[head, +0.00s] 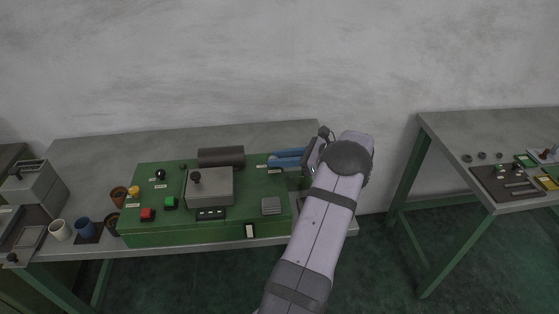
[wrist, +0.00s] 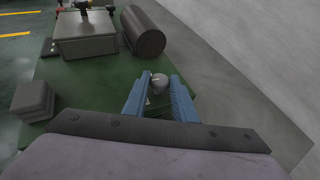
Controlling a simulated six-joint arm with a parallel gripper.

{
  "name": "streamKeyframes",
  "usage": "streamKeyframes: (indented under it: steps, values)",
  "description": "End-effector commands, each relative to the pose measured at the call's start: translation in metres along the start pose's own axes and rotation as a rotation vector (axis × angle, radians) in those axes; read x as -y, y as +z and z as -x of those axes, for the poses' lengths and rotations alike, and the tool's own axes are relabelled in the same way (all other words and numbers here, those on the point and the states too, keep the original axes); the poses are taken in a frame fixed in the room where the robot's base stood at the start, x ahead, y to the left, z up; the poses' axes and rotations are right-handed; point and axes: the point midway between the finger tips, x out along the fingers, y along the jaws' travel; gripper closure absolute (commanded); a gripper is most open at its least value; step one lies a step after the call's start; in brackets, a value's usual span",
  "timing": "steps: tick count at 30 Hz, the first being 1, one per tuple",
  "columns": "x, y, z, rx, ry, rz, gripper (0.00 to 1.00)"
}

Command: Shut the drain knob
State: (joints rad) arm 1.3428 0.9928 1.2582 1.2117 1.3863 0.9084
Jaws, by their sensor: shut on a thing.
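The drain knob (wrist: 158,82), a small round grey-white knob, shows in the wrist view between the tips of my two blue fingers, on the right part of the green machine (head: 185,232). My gripper (head: 270,160) is shut on it, reaching in from the right. A small pale mark lies just below the knob between the fingers in the wrist view. In the head view the fingers hide the knob, so its turned position cannot be told.
A dark roller (head: 221,156) and a grey box with a lever (head: 210,187) stand left of my gripper. A small grey block (head: 271,205) sits in front. Red (head: 147,214) and green buttons and several cups are further left. A second table (head: 470,128) is right, across a floor gap.

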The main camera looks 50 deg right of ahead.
Motion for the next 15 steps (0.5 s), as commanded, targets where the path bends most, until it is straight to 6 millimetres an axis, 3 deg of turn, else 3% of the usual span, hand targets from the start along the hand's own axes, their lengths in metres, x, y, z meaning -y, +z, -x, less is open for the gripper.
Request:
streamKeyframes:
  steps: [15]
  values:
    - [0.002,0.0008,-0.0005,0.002,0.093,0.039,0.98]
